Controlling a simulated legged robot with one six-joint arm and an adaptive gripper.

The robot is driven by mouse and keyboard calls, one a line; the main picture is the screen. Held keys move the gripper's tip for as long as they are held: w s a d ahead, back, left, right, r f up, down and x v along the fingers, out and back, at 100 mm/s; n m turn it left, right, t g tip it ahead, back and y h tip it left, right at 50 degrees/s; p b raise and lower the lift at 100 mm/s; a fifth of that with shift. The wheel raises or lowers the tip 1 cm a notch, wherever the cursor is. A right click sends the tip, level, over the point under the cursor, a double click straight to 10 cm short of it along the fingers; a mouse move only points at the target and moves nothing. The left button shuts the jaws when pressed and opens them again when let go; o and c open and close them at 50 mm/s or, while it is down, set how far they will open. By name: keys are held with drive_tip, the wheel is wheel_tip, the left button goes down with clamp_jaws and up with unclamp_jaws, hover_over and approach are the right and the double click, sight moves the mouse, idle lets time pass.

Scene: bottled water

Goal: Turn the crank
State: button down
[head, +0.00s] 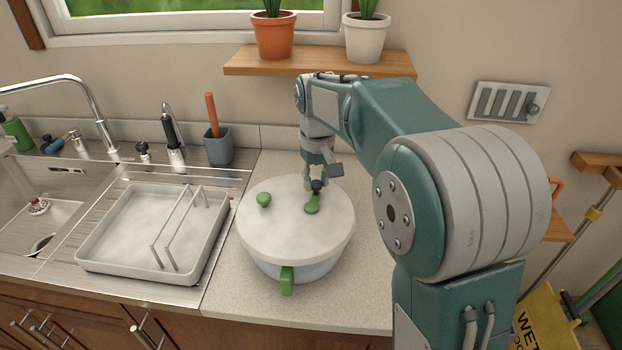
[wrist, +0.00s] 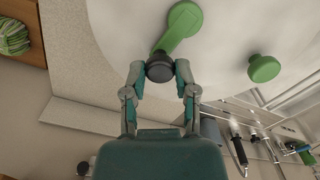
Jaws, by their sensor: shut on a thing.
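A round pot-like container with a white lid (head: 290,232) stands on the counter in the head view. On its lid is a green crank arm (head: 312,207) with a dark knob; the crank also shows in the wrist view (wrist: 181,25). My gripper (head: 317,183) comes down from above at the far right part of the lid. In the wrist view its two fingers (wrist: 160,72) are shut on the dark crank knob (wrist: 159,69), one on each side. A second green knob (head: 264,200) sits on the lid to the left, apart from my gripper.
A green handle (head: 287,281) sticks out at the container's front. A white dish tray (head: 95,262) and the sink lie to the left. A wooden shelf (head: 318,64) with two potted plants hangs behind my arm. The counter in front of the container is clear.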

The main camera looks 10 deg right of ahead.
drive_tip(key=m, duration=0.2)
drive_tip(key=s+d+m, duration=0.1)
drive_tip(key=m, duration=0.1)
drive_tip(key=shift+s+d+f+m, duration=0.1)
drive_tip(key=shift+f+m, duration=0.05)
drive_tip(key=shift+m, duration=0.15)
drive_tip(key=m, duration=0.1)
drive_tip(key=s+m, duration=0.1)
drive_tip(key=m, duration=0.2)
drive_tip(key=shift+s+d+m, duration=0.2)
drive_tip(key=shift+d+m, duration=0.1)
drive_tip(key=m, duration=0.2)
drive_tip(key=s+m, duration=0.1)
drive_tip(key=m, duration=0.1)
drive_tip(key=shift+s+d, duration=0.1)
drive_tip(key=shift+s, duration=0.1)
drive_tip(key=shift+s+m, duration=0.3)
drive_tip(key=shift+m, duration=0.65)
drive_tip(key=shift+s+m, duration=0.25)
drive_tip(key=shift+m, duration=0.7)
drive_tip(key=shift+a, duration=0.2)
drive_tip(key=shift+c, duration=2)
unclamp_jaws()
drive_tip(key=shift+a, duration=0.1)
